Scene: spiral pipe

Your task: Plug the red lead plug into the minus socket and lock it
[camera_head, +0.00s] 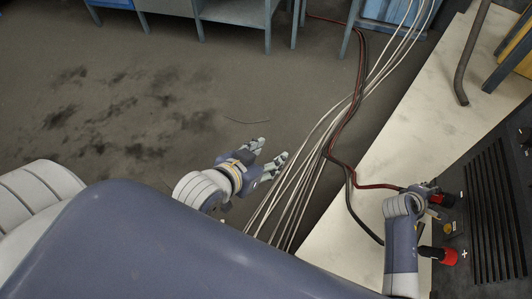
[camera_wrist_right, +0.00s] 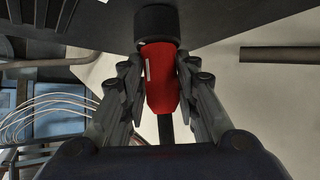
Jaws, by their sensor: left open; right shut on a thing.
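The red lead plug (camera_wrist_right: 161,79) lies between the two fingers of my right gripper (camera_wrist_right: 162,85), which is shut on it. A white stripe shows on the plug's side. Its front end meets a round black socket (camera_wrist_right: 157,24) on the dark machine; how deep it sits, and whether it is locked, I cannot tell. In the head view my right gripper (camera_head: 432,192) is at the machine panel and mostly hides the plug. A red lead (camera_head: 378,186) runs to it. My left gripper (camera_head: 270,158) is open and empty above the floor.
A second red plug (camera_head: 440,255) sits at the panel beside a plus mark. The dark machine (camera_head: 490,205) with slotted vents stands on a pale slab (camera_head: 415,125). A bent dark pipe (camera_head: 469,60) lies on the slab. Several pale cables (camera_head: 310,165) cross the floor.

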